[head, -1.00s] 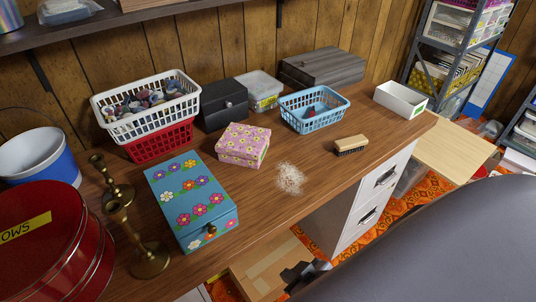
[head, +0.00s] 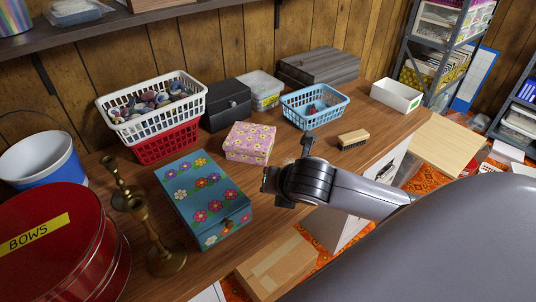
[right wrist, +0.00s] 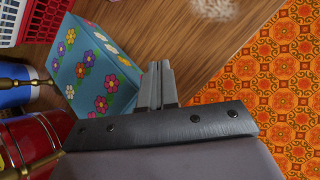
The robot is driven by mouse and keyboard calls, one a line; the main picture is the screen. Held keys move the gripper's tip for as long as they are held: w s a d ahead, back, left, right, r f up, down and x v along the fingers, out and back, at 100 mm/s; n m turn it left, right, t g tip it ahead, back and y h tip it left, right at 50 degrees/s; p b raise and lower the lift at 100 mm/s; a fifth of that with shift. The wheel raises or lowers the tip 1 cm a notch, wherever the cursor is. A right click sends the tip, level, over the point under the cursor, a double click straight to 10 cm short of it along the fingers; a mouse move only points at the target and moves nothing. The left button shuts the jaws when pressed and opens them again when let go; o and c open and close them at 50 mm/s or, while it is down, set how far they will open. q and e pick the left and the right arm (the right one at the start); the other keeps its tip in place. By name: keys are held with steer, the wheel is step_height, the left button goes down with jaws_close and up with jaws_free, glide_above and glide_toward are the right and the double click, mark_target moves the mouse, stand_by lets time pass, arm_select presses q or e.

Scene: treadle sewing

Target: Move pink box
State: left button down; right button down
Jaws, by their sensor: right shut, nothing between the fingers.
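The pink flowered box (head: 250,143) sits on the wooden desk, just behind and right of the blue flowered box (head: 203,198). It is not visible in the right wrist view. My right gripper (head: 267,180) reaches in from the right over the desk's front part, right of the blue box and in front of the pink box, apart from it. In the right wrist view the fingers (right wrist: 159,82) are together and empty, beside the blue box (right wrist: 95,68). My left gripper is not in view.
Brass candlesticks (head: 160,245) and a red round tin (head: 70,245) stand at the left. A white basket (head: 152,108) on a red one, a dark box (head: 226,104) and a blue basket (head: 314,106) stand behind. A brush (head: 353,139) lies to the right.

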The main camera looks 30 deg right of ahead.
steer(key=w+d+r+n+h, duration=0.1)
steer(key=w+d+r+n, duration=0.1)
steer(key=w+d+n, duration=0.15)
steer(key=b, duration=0.2)
glide_toward(265, 155)
steer(key=shift+n+t, duration=0.25)
steer(key=shift+t, duration=0.05)
step_height(265, 155, down, 4)
steer(key=shift+s+f, duration=0.15)
steer(key=shift+f, duration=0.1)
steer(key=w, duration=0.2)
steer(key=shift+w+d+p, duration=0.3)
steer(key=shift+w+d, duration=0.1)
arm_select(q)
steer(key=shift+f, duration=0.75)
arm_select(e)
steer(key=shift+w+d, duration=0.2)
steer(key=shift+w, duration=0.35)
